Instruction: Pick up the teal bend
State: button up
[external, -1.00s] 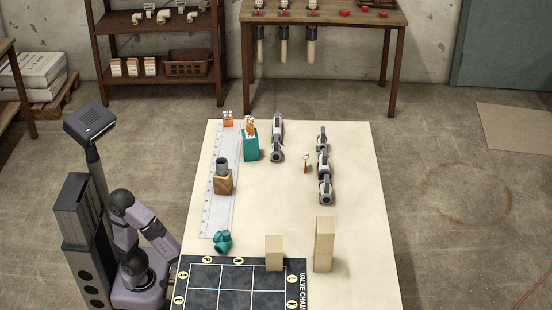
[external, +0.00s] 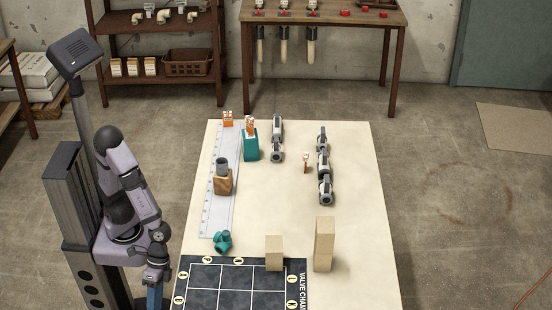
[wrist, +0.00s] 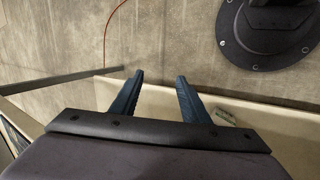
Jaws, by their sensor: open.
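The teal bend (external: 223,241) lies on the table near its left edge, just behind the black grid mat, in the external view. My gripper (external: 155,301) is at the lower left of that view, beside the table's left edge and in front of the bend, apart from it. In the wrist view my gripper's two blue fingers (wrist: 160,84) are spread with nothing between them, over the floor and the table's pale edge. The bend is not clearly seen in the wrist view.
The grid mat (external: 206,275) covers the table's front left. Wooden blocks (external: 274,253) stand right of the bend. A ruler strip (external: 220,205), a wooden block with a grey pipe (external: 223,182), a teal holder (external: 250,146) and grey fittings (external: 323,164) stand farther back. The table's right side is clear.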

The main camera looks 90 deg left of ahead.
jog(key=w+a+r+n+t+y+p, duration=0.1)
jog(key=w+a+r+y+p, duration=0.15)
jog(key=a+r+p, duration=0.9)
jog(key=w+a+r+y+p, duration=0.1)
jog(key=w+a+r+p, duration=0.35)
jog(key=r+p, duration=1.15)
jog(key=w+a+r+n+t+y+p, duration=0.1)
jog(key=a+r+y+p, duration=0.1)
jog(key=a+r+p, duration=1.1)
jog(key=s+d+f+n+g+h+b, duration=0.45)
jog(key=d+f+n+h+b, duration=0.5)
jog(key=f+b, duration=0.35)
jog(key=n+t+h+b, duration=0.6)
jog(key=n+t+b, duration=0.5)
jog(key=n+t, duration=0.3)
send_near(224, 232)
jog(key=shift+w+d+f, duration=0.65)
jog(key=shift+w+d, duration=0.05)
jog(key=shift+w, duration=0.05)
jog(key=shift+w+d+r, duration=0.15)
jog(key=shift+w+d, duration=0.1)
jog(key=shift+d, duration=0.35)
jog(key=shift+p+x, duration=0.6)
jog(key=shift+x, duration=2.2)
